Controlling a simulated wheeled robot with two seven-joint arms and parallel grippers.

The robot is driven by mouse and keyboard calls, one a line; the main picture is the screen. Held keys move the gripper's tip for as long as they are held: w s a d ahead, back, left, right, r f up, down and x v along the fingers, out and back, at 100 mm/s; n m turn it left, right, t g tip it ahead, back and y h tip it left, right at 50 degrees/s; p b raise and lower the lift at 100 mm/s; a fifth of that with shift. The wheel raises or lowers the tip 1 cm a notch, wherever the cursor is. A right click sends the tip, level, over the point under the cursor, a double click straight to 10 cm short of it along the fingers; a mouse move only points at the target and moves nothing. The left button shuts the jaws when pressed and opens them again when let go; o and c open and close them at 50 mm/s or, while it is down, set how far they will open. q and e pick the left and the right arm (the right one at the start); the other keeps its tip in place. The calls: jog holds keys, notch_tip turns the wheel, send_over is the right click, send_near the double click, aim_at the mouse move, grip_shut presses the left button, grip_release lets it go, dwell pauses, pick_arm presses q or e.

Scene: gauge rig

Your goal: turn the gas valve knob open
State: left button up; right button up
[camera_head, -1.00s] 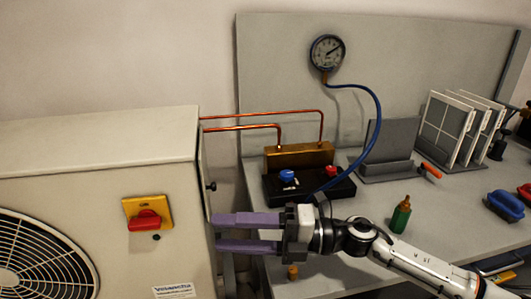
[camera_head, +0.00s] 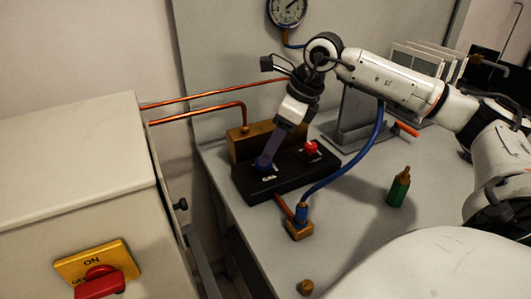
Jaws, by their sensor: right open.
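A black valve block (camera_head: 290,182) with a brass bar (camera_head: 247,144) behind it stands at the left of the grey bench. A red knob (camera_head: 311,148) is on its right part. A small white label (camera_head: 268,179) is on the left part, in front of where the blue knob was seen earlier. My right gripper (camera_head: 264,163) reaches down over that spot with its purple fingers at the blue knob, open. The fingers hide most or all of the knob, and I cannot tell whether they touch it. My left gripper is not in view.
A blue hose (camera_head: 362,156) curves from a brass fitting (camera_head: 299,230) beside the block. Copper pipes (camera_head: 205,114) run to the grey cabinet (camera_head: 75,170), which carries a red switch (camera_head: 99,283). A green bottle (camera_head: 399,188) stands right. The front bench is mostly clear.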

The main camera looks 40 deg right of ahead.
jog(key=shift+x, duration=1.75)
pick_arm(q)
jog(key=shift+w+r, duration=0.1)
pick_arm(e)
jog(key=c, duration=1)
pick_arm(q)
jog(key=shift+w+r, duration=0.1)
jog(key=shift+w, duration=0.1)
pick_arm(e)
jog(key=shift+c, duration=0.2)
